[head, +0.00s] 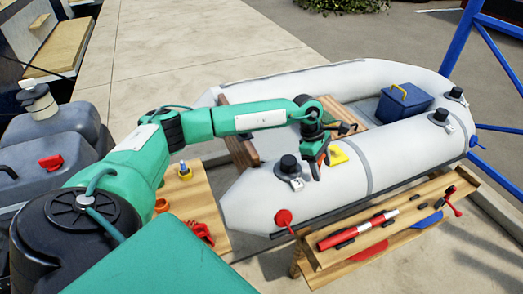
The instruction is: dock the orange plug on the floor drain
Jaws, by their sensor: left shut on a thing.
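My left gripper (317,165) is over the near tube of the grey inflatable boat (335,185), just left of a yellow piece. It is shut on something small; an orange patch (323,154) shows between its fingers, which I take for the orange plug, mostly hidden. I cannot make out the floor drain; the gripper and the tube hide part of the floor. My right gripper is not in view.
The yellow piece (337,155) and black fittings (289,164) stand on the tube. A blue box (403,102) sits in the boat. A wooden bench (408,222) holds a red-and-white cylinder (352,232). A wooden board (185,215) at left carries orange and red parts.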

